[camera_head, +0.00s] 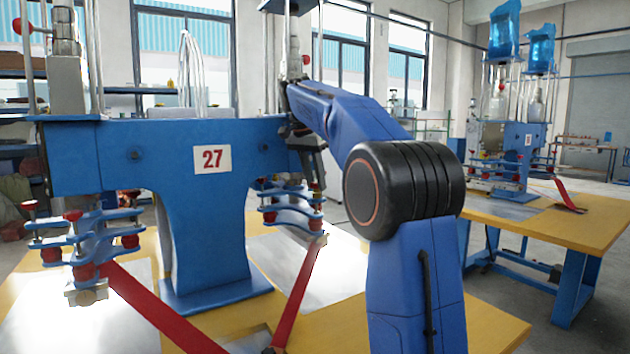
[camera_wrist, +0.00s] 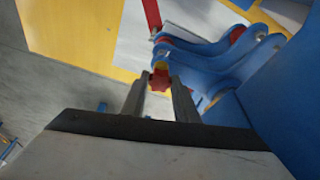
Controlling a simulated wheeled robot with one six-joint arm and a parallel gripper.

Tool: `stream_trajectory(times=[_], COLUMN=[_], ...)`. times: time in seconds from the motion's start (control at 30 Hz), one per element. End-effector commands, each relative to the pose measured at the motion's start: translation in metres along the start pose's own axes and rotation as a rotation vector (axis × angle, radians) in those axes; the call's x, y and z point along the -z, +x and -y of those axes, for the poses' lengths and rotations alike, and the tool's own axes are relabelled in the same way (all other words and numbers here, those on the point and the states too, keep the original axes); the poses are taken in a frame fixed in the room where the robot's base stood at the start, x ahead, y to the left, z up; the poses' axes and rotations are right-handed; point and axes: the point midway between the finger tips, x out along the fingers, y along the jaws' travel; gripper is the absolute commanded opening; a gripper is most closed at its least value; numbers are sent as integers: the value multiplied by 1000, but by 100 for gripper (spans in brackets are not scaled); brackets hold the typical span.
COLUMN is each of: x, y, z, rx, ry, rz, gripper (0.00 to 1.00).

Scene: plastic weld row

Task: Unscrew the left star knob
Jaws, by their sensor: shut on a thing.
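My gripper (camera_wrist: 157,86) is shut on a red star knob (camera_wrist: 159,79) in the wrist view, one finger on each side of it. The knob sits at the end of a blue clamp with stacked arms (camera_wrist: 200,58). In the head view my gripper (camera_head: 318,182) comes down from above at the right clamp (camera_head: 288,208) of the blue machine marked 27. The fingers are small there, and the held knob is hard to make out.
Another clamp (camera_head: 85,240) with red knobs hangs at the machine's left end. Red straps (camera_head: 150,305) run down from both clamps over the yellow table (camera_head: 485,330). The machine's blue column (camera_head: 210,230) stands between them. A second machine (camera_head: 520,150) stands at the right.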

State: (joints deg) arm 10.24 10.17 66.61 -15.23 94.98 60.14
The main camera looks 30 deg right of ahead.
Motion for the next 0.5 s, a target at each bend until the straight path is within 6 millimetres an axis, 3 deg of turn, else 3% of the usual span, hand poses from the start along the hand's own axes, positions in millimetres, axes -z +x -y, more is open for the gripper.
stream_trajectory(times=[0.5], x=[4], y=[0], z=[-2], rx=[151], ry=[-481], rz=[-4], gripper=[6])
